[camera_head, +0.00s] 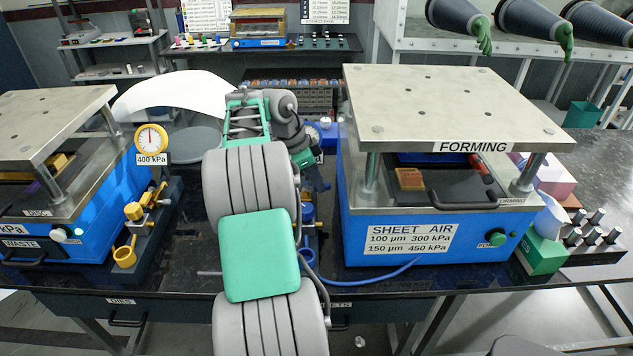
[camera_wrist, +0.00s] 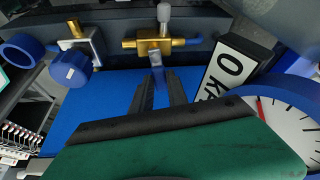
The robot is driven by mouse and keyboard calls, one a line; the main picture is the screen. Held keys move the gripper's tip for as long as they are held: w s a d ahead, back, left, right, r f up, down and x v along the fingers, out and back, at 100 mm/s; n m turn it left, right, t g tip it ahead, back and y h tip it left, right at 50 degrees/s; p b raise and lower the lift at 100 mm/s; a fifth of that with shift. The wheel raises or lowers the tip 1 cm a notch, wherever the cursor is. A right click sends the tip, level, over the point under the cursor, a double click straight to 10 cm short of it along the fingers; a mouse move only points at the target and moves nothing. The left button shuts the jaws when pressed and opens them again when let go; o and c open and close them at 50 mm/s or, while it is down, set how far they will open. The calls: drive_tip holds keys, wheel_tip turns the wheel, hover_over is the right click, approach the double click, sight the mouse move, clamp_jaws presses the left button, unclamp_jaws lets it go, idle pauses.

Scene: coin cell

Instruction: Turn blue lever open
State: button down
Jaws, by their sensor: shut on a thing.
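The blue lever (camera_wrist: 157,74) shows in the wrist view, extending from a brass valve (camera_wrist: 150,44) toward me. It lies roughly crosswise to the brass pipe. My gripper (camera_wrist: 161,84) has its two dark fingers on either side of the lever's end and is shut on it. In the head view my arm reaches forward between the two presses, and the lever and fingertips cannot be made out behind it.
A blue round knob (camera_wrist: 70,68) on another brass fitting sits left of the valve. A label plate (camera_wrist: 228,75) and a gauge (camera_wrist: 292,125) are close on the right. The forming press (camera_head: 400,235) stands right of my arm, and a blue hose (camera_head: 375,275) runs along the bench.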

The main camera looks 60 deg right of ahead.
drive_tip(key=shift+d+f, duration=0.15)
drive_tip(key=shift+f, duration=0.05)
drive_tip(key=n+b, duration=0.2)
drive_tip(key=shift+w+d+n+t+h+b, duration=0.1)
drive_tip(key=shift+d+n+t+h+b, duration=0.1)
drive_tip(key=shift+n+t+h+b, duration=0.15)
drive_tip(key=shift+w+d+n+t+h+b, duration=0.1)
drive_tip(key=shift+w+n+t+h+b, duration=0.2)
drive_tip(key=shift+n+b, duration=0.4)
drive_tip(key=shift+w+d+n+t+h+b, duration=0.1)
drive_tip(key=shift+n+t+b, duration=0.25)
drive_tip(key=shift+n, duration=0.6)
drive_tip(key=shift+r, duration=0.1)
drive_tip(key=c, duration=1.7)
unclamp_jaws()
drive_tip(key=shift+c, duration=0.2)
drive_tip(key=shift+o, duration=0.7)
drive_tip(key=shift+s, duration=0.1)
drive_tip(key=shift+r, duration=0.1)
